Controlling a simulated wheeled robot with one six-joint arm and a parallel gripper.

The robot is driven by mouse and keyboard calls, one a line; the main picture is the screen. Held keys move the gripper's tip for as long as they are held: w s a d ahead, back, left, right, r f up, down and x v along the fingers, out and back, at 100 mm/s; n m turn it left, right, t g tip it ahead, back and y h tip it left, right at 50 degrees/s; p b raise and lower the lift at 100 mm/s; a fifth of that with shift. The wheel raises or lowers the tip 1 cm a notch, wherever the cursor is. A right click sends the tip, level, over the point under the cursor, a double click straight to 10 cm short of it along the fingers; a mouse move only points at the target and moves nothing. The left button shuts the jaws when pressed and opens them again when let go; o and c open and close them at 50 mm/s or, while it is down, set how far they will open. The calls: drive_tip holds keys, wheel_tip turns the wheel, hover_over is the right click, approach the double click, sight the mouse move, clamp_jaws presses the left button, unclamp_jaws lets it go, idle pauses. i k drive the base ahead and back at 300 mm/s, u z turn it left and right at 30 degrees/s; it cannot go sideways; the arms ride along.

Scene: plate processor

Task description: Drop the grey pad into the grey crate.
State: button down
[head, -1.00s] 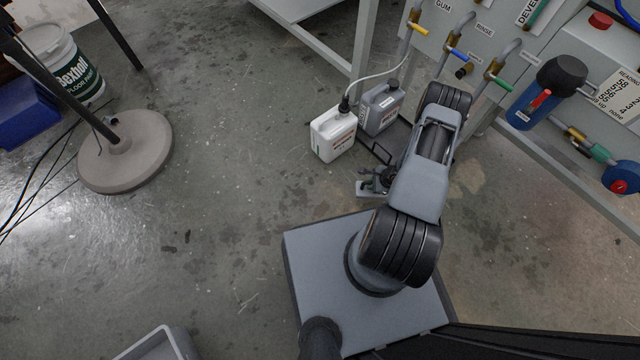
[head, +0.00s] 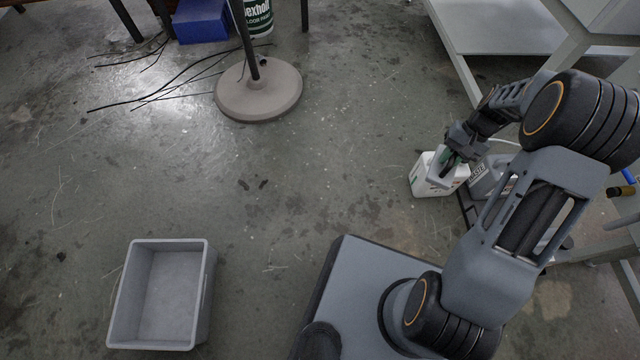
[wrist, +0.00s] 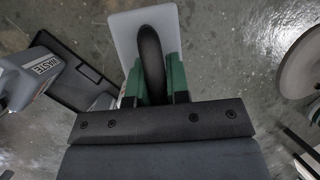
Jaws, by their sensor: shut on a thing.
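The grey pad (wrist: 125,38) is a light grey slab with a black arched handle. In the wrist view the green-lined fingers of my gripper (wrist: 153,88) are shut on that handle, and the pad hangs beneath. In the head view my gripper (head: 452,164) is at the right, held above the floor, and in the picture it overlaps the white jug (head: 418,185). The pad is small and partly hidden there. The grey crate (head: 207,292) stands on the floor at the lower left, open on top and empty, well apart from my gripper.
A grey jug (head: 484,182) stands next to the white one; its "WASTE" label (wrist: 45,63) shows in the wrist view. A round stand base (head: 258,92) with a pole, a blue box (head: 201,20) and black cables lie at the back. The floor between crate and jugs is clear.

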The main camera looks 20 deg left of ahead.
sight(186, 287)
drive_tip(key=u, duration=3.45)
